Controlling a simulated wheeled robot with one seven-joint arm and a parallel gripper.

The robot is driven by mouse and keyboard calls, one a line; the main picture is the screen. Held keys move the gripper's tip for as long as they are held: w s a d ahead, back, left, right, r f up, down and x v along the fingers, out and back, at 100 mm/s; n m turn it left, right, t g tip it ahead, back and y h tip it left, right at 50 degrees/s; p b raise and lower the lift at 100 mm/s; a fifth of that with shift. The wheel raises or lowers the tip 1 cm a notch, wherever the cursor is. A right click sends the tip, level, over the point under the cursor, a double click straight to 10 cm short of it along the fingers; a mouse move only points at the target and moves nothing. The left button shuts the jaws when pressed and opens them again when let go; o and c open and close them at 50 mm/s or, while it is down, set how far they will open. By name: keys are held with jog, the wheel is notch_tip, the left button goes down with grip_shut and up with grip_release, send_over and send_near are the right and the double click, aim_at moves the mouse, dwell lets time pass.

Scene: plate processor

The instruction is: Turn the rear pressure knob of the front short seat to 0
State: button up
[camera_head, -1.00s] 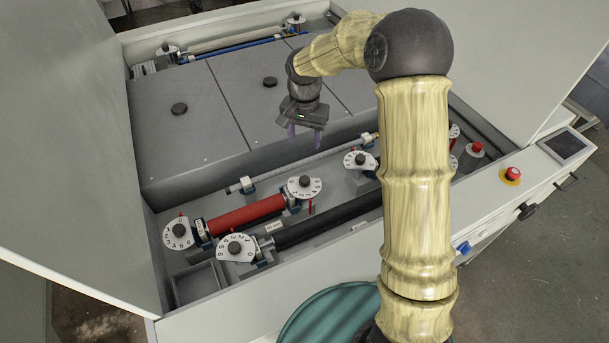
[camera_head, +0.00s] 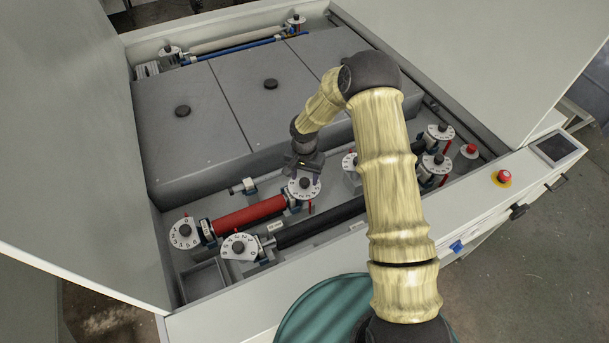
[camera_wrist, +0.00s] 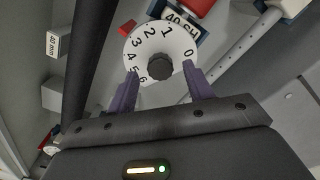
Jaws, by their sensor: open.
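A red roller (camera_head: 248,213) lies in the machine's front well, with a white numbered dial and dark knob at each end. My gripper (camera_head: 304,174) is just above the dial (camera_head: 305,187) at the roller's right end. In the wrist view, that dial (camera_wrist: 150,43) carries numerals from 0 up to 6, and its dark knob (camera_wrist: 160,67) sits between the tips of my open purple fingers (camera_wrist: 161,75). A small red marker (camera_wrist: 127,27) at the dial's edge lies nearest the 3. The other dial (camera_head: 184,233) is at the roller's left end.
A black roller (camera_head: 320,226) with a dial (camera_head: 239,247) lies in front of the red one. More dials (camera_head: 436,162) stand to the right, partly behind my arm. Grey cover plates (camera_head: 190,140) lie behind. A silver rod (camera_head: 247,187) runs close by.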

jog(key=shift+f, duration=0.9)
jog(key=shift+c, duration=0.4)
jog(key=c, duration=0.9)
